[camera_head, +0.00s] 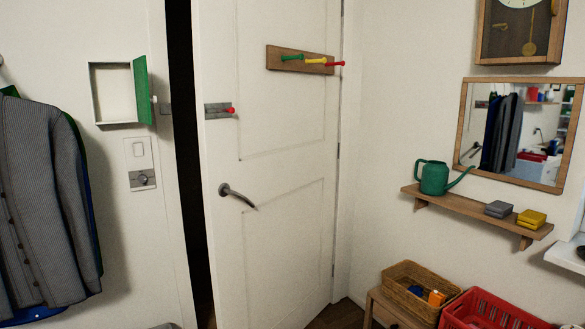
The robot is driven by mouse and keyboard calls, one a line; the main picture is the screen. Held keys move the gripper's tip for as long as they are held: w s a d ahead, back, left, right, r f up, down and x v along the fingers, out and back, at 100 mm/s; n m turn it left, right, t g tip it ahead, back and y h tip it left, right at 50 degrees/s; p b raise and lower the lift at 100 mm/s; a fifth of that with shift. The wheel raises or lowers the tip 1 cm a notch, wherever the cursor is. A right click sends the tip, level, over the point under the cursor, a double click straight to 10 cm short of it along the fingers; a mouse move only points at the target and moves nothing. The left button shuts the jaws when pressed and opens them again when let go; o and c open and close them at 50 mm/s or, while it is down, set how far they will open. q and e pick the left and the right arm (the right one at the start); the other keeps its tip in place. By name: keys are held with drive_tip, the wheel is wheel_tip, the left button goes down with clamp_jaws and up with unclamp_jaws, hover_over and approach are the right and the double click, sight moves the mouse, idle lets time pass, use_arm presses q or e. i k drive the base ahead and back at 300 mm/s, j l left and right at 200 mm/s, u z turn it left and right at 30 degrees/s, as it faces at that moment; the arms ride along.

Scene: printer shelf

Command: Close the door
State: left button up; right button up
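A white panelled door (280,190) stands ajar in the middle of the view. It is hinged on its right side, and a dark gap (186,150) shows between its left edge and the frame. A dark lever handle (237,195) is on its left part. Above the handle is a metal slide bolt (217,110) with a red knob. A wooden rack (300,60) with green, yellow and red pegs is fixed high on the door. Neither of my grippers shows in this view.
Left of the door are an open wall box (112,94) with a green flap, a switch plate (141,164) and a hanging grey jacket (40,200). At right are a shelf (475,211) with a green watering can (434,178), a mirror (520,132), a wicker basket (420,290) and a red crate (490,312).

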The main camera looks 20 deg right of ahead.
sight(277, 63)
drive_tip(key=i+l+u, duration=0.1)
drive_tip(key=i+l, duration=0.4)
drive_tip(key=i, duration=0.15)
drive_tip(key=i+l+u, duration=0.1)
drive_tip(key=i+l, duration=0.4)
drive_tip(key=i, duration=0.1)
